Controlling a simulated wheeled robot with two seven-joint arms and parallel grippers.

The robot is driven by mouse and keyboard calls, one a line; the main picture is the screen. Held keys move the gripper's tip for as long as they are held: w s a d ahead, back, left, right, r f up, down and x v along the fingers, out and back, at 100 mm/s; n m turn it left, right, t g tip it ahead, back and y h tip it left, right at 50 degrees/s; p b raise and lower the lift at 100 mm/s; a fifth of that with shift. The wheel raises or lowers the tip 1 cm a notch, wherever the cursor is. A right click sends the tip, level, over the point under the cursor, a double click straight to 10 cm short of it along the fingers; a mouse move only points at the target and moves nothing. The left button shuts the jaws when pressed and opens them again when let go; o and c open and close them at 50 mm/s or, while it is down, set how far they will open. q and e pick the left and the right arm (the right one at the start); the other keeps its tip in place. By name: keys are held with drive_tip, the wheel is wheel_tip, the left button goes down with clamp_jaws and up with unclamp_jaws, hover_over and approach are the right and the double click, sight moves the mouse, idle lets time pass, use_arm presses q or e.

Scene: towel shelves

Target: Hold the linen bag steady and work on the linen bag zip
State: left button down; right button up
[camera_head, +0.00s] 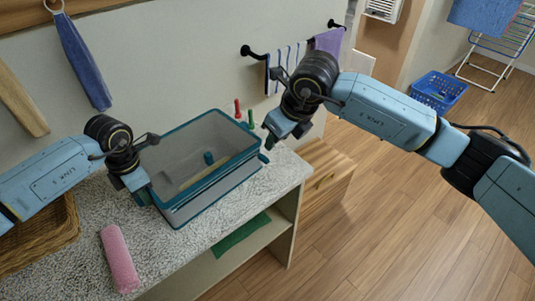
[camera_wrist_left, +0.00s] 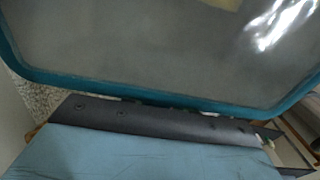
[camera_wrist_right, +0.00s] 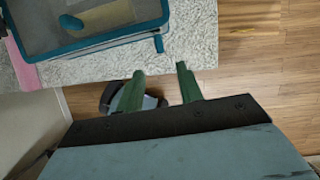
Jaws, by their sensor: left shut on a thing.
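The linen bag (camera_head: 195,205) is a grey, box-shaped holder with a teal rim on the speckled counter.
A red peg (camera_head: 237,108) and a green peg (camera_head: 251,118) stand behind the bag. A green towel (camera_head: 241,235) lies on the shelf below. Towels hang on the wall.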

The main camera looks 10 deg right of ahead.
sight(265, 158)
drive_tip(key=x, duration=0.9)
drive_tip(key=shift+a+f, duration=0.15)
drive_tip(key=shift+f, duration=0.05)
drive_tip(key=shift+c, duration=0.3)
clamp_jaws()
